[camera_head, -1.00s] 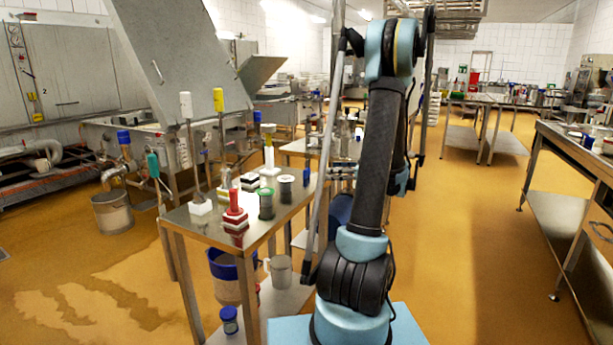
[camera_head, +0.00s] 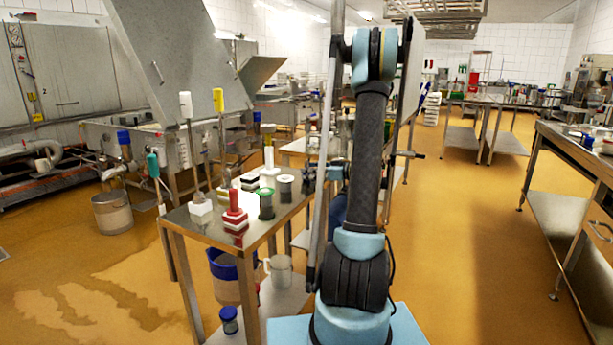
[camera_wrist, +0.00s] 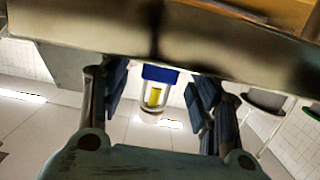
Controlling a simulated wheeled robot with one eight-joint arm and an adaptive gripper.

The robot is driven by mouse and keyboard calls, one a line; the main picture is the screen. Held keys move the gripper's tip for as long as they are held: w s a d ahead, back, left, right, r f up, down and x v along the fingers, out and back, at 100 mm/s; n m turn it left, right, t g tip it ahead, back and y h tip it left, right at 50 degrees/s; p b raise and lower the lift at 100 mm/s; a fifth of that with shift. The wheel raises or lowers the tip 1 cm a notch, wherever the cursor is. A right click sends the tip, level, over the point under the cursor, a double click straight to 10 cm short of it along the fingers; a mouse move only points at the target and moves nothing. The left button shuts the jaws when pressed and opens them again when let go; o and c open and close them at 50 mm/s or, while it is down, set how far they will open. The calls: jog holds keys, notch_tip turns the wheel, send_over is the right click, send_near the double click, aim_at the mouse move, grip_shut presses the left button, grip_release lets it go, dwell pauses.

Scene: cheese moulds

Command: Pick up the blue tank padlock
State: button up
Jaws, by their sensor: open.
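In the wrist view, my gripper (camera_wrist: 157,95) is open, with one dark blue finger on each side. Between the fingers in the picture is a blue block (camera_wrist: 160,73) with a pale loop-like part below it and a yellow piece inside; it appears to be the blue tank padlock. It is touched by neither finger. I cannot tell how far beyond the fingertips it lies. In the head view the padlock cannot be made out, and most of my gripper is hidden behind my arm.
A broad metal surface (camera_wrist: 215,38) crosses the top of the wrist view, close to the fingers. In the head view, a steel table (camera_head: 200,233) with moulds and brushes stands left of my arm. Another table (camera_head: 560,145) stands at right. Open floor (camera_head: 470,240) lies between.

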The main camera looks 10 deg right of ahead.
jog(key=shift+x, duration=1.25)
jog(key=c, duration=1.2)
jog(key=shift+r, duration=0.1)
